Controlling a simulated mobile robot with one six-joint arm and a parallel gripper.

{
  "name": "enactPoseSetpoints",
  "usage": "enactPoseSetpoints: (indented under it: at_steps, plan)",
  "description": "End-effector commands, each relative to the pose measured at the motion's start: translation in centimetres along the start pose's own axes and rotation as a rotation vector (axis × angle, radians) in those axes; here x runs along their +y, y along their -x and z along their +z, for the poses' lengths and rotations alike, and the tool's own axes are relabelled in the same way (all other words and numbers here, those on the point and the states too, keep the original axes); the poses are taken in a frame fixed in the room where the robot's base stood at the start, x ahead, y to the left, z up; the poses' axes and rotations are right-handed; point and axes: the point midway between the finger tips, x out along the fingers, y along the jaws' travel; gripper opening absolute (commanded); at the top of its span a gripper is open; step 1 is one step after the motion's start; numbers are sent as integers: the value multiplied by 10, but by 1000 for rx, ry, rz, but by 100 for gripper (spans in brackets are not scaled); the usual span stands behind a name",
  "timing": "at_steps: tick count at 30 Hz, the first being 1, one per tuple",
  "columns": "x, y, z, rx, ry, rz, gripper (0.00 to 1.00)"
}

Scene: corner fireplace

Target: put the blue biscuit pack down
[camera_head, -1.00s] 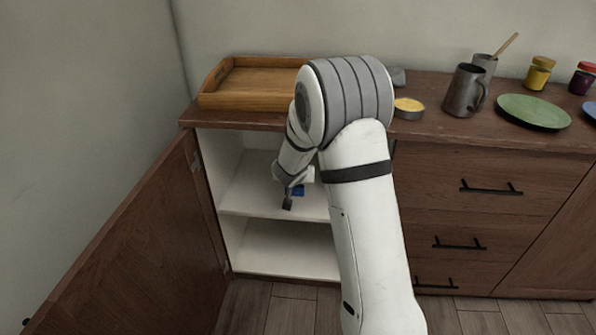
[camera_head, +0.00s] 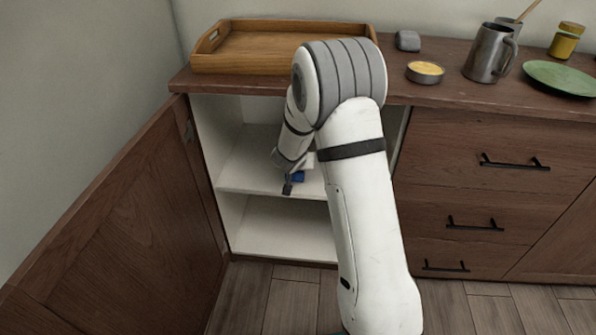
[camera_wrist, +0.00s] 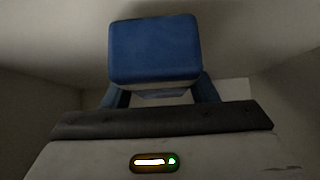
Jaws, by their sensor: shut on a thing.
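The blue biscuit pack (camera_wrist: 155,50) fills the upper middle of the wrist view, held between the two fingers of my gripper (camera_wrist: 160,92). In the head view a small blue part of the pack (camera_head: 298,177) shows beside my gripper (camera_head: 289,184), inside the open cabinet at about the height of its middle shelf (camera_head: 245,178). My gripper is shut on the pack. My arm hides part of the shelf, and I cannot tell whether the pack touches it.
The cabinet door (camera_head: 130,210) stands open at left. The lower compartment (camera_head: 280,230) looks empty where visible. On the countertop are a wooden tray (camera_head: 215,64), a grey mug (camera_head: 488,55), a small yellow-filled tin (camera_head: 425,72) and a green plate (camera_head: 560,78).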

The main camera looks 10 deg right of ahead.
Motion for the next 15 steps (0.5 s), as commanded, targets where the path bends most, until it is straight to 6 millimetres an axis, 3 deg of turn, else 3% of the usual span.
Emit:
enactPoseSetpoints:
  at_steps: [3, 15]
  plan:
    - [0, -14, 13, 0, 1, 1, 22]
    - [1, -15, 14, 0, -1, 1, 22]
